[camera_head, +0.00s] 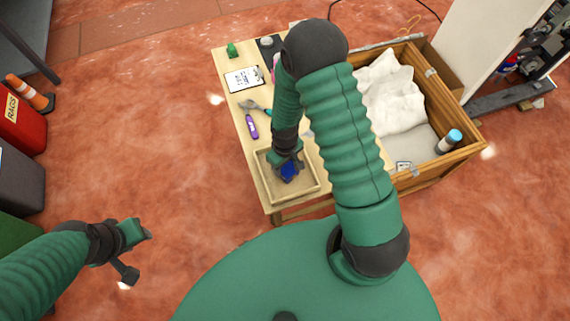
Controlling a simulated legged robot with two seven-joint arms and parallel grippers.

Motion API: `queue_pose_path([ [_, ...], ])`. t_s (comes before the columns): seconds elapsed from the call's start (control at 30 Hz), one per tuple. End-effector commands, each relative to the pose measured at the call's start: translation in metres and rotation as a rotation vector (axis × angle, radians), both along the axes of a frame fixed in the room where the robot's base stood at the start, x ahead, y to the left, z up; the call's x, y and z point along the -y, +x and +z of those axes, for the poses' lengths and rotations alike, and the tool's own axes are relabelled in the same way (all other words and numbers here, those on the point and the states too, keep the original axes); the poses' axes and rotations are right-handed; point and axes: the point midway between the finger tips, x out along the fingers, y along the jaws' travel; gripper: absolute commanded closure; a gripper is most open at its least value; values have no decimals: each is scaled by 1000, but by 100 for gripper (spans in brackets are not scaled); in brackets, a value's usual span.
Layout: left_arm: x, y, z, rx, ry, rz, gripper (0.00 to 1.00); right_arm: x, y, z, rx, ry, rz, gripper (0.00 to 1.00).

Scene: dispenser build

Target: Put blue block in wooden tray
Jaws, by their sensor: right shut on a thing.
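The blue block (289,171) is between the fingers of my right gripper (287,166), which is shut on it. The block shows over the inside of the wooden tray (269,193); I cannot tell whether it touches the tray floor. The tray is a shallow, light-coloured box at the near end of the narrow table. Part of its far side is hidden by my gripper. My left gripper (137,252) is open and empty over the floor at the lower left, far from the table.
A wooden crate (462,144) with white cloth (391,92) and a blue-capped can (449,141) stands right. A red bin (20,128) and cone (30,93) are left.

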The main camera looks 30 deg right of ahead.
Motion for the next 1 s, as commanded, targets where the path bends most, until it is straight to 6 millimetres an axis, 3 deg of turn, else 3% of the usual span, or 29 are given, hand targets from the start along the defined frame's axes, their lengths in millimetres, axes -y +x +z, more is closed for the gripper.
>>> queue_pose_path([
  [0.1,0,0,-2,0,0,0,64,0,0,-2,1,0,0,100],
  [0.13,0,0,-1,0,0,0,64,0,0,-1,0,0,-1,45],
  [0.27,0,0,-1,0,0,0,64,0,0,-1,-1,0,-1,28],
  [0.53,0,0,-1,0,0,0,64,0,0,-1,-1,0,-1,27],
  [0.67,0,0,1,0,0,0,64,0,1,8,1,0,-1,27],
  [1.0,0,0,5,0,0,0,64,1,1,91,5,-1,-3,27],
])
